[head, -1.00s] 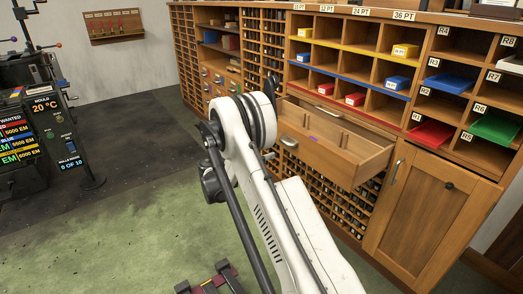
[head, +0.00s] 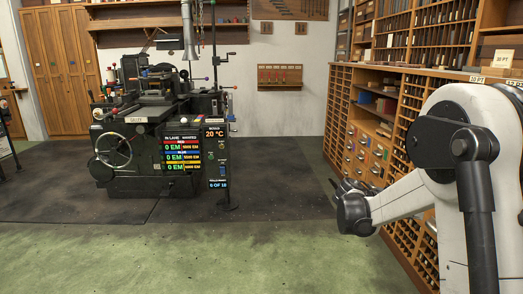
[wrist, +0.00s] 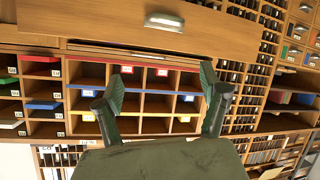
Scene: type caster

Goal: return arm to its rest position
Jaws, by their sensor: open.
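My arm (head: 445,230) shows at the right of the head view, bent, with a white link reaching left to a dark joint (head: 354,212). I cannot make out my gripper in the head view. In the wrist view my gripper (wrist: 163,98) is open, with its two dark green fingers spread and nothing between them. A wooden drawer front (wrist: 100,28) with a metal handle crosses the top of the wrist view.
The cabinet (head: 340,125) with drawers and racks runs along the right. A dark casting machine (head: 150,140) with lit display panels stands at the left, with a mould display post (head: 217,160) beside it. The green-grey floor (head: 200,255) in front is clear.

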